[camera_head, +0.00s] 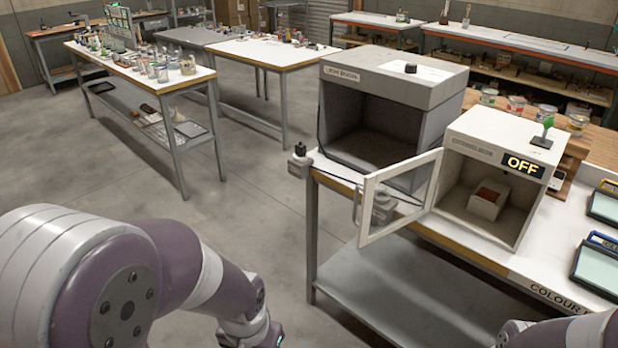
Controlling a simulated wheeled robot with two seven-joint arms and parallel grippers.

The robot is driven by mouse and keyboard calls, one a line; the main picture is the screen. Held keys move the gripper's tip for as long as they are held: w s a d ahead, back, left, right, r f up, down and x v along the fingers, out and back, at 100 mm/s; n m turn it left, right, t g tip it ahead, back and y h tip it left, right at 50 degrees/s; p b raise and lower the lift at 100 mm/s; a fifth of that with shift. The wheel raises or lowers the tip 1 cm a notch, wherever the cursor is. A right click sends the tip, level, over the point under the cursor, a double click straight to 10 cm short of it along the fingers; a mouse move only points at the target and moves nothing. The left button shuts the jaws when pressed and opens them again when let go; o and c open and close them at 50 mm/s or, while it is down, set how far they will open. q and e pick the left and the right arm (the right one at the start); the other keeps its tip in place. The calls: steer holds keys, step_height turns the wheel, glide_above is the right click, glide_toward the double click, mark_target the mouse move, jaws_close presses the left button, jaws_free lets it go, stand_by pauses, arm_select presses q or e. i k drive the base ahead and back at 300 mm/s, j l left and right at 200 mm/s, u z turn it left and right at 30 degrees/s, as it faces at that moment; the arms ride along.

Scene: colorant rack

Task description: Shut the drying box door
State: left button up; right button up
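The drying box (500,180) is a white cabinet with a lit "OFF" display (523,166) on its upper front, on the right-hand workbench. Its white-framed glass door (395,228) stands wide open, swung out to the left from the box's left edge. A handle shows at the door's far left edge. Inside the box is a small pale block-like container (487,199) with a brown top. My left arm comes in at the lower left and my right arm at the lower right corner. Both run out of the bottom of the picture, and neither gripper's fingers show.
A larger grey booth (390,100) with an open front stands left of the drying box, behind the door. Framed panels (598,265) lie at the right. The floor left of the bench is clear.

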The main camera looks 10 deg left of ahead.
mark_target(435, 156)
steer(key=i+j+u, duration=0.25)
steer(key=i+j, duration=0.15)
steer(key=i, duration=0.3)
steer(key=i+j+u, duration=0.15)
steer(key=i, duration=0.2)
steer(key=i+j+z, duration=0.1)
steer(key=z, duration=0.35)
steer(key=i+j+z, duration=0.2)
steer(key=z, duration=0.2)
steer(key=i+j+z, duration=0.2)
steer(key=z, duration=0.25)
steer(key=i+j+z, duration=0.1)
steer(key=j+z, duration=0.2)
steer(key=z, duration=0.15)
steer(key=j+z, duration=0.25)
steer(key=z, duration=0.2)
steer(key=k+j+z, duration=0.15)
steer(key=k+l+u, duration=0.1)
steer(key=u, duration=0.3)
steer(key=k, duration=0.05)
